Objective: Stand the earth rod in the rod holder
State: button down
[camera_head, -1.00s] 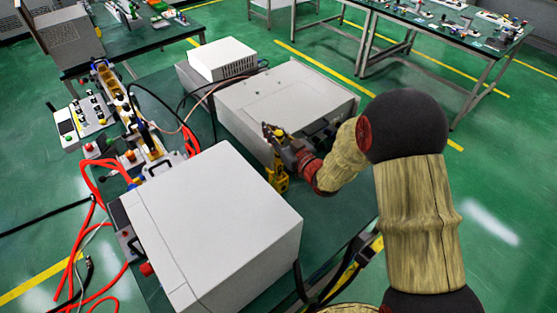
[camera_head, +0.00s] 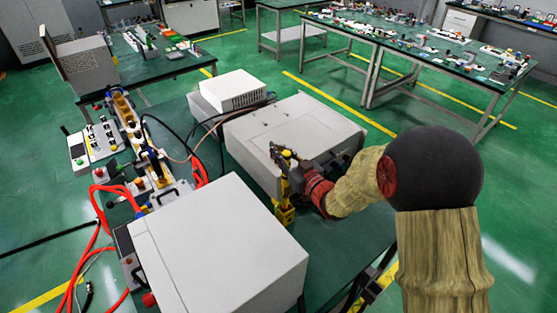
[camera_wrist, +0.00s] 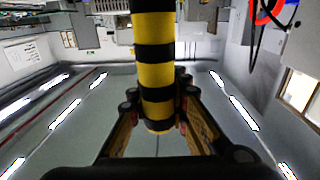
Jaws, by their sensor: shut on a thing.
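The earth rod (camera_wrist: 155,55) is a yellow-and-black striped rod. In the wrist view it runs between my fingers to the top edge, with one end showing near my fingertips. My gripper (camera_wrist: 158,112) is shut on it; in the head view my gripper (camera_head: 284,165) is between the two large grey cabinets.
A pale cabinet (camera_head: 218,246) stands close at front left of my gripper, and a wide grey cabinet (camera_head: 290,135) just behind it. Red cables (camera_head: 90,245) and switch units lie at left. Bare green bench top (camera_head: 345,240) shows to the right.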

notch_tip(320, 180, up, 7)
jog(key=p, duration=0.2)
dwell(0.3)
